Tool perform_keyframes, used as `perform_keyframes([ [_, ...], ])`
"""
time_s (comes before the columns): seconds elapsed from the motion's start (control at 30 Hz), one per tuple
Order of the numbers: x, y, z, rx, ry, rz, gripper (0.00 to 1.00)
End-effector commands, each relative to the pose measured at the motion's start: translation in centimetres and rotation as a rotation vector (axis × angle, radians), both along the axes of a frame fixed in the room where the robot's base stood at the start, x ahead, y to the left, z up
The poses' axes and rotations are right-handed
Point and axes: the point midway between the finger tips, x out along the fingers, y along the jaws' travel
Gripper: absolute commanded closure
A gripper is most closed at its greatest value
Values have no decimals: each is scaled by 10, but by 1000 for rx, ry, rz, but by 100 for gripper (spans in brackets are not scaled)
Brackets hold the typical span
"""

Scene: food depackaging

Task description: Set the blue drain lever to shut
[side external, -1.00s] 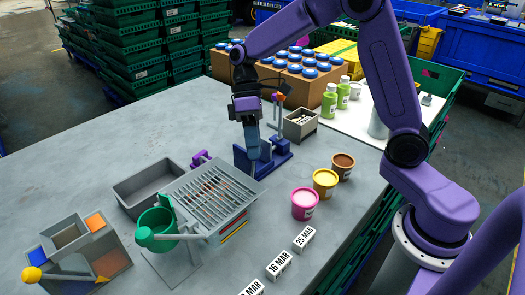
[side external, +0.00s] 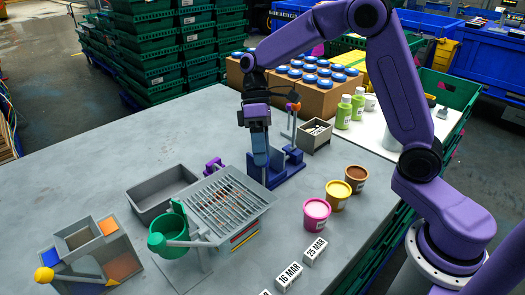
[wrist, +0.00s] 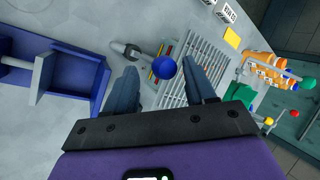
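The blue drain lever shows in the wrist view as a round blue knob (wrist: 165,67) by a grey arm, beside the slatted grate (wrist: 188,72). I cannot tell how far the lever is turned. My gripper (wrist: 162,85) is open, one finger on each side of the knob in the picture; contact is not visible. In the side view my gripper (side external: 261,160) points down by the blue fixture (side external: 290,166), right of the grate (side external: 222,197). I cannot make out the blue knob in the side view.
A grey bin (side external: 160,190) and a green cup on a stand (side external: 168,238) are close to the grate. Pink, yellow and brown tubs (side external: 338,195) stand to the right. Date blocks (side external: 289,277) lie in front. The table's left rear is clear.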

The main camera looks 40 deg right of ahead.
Motion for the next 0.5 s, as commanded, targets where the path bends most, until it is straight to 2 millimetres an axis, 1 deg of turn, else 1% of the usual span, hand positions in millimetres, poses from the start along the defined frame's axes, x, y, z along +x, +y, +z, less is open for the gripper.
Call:
perform_keyframes([
  [0.3,0,0,3,2,3,3,46],
  [0.37,3,-1,7,2,1,2,46],
  [0.5,12,-7,25,3,0,1,46],
])
